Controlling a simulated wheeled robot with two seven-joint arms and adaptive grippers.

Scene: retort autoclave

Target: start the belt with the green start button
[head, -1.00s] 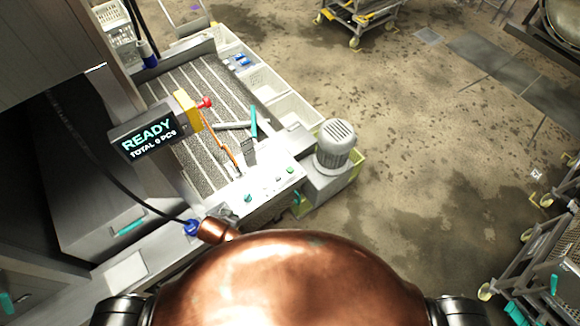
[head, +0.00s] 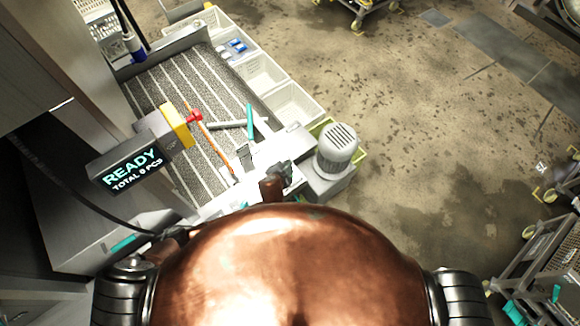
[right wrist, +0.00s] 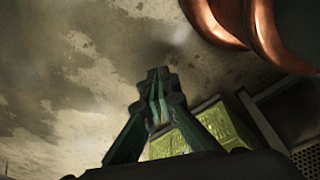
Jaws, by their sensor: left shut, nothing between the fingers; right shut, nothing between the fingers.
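The belt (head: 165,85) is a dark grey surface with pale stripes, at the left in the head view. The display (head: 132,170) beside it reads READY above a total count. The pale control panel (head: 215,208) at the belt's near end is mostly covered by my left arm and copper body; I cannot make out the green start button. My right gripper (right wrist: 157,80) is shut and empty in the right wrist view, above the floor beside a yellow-green crate (right wrist: 232,125).
A yellow box (head: 178,126) with a red knob (head: 194,117) stands by the display. A grey motor (head: 337,148) is right of the panel. White bins (head: 290,104) line the belt's far side. A teal-handled tool (head: 250,121) lies across the belt's edge. Open floor is at the right.

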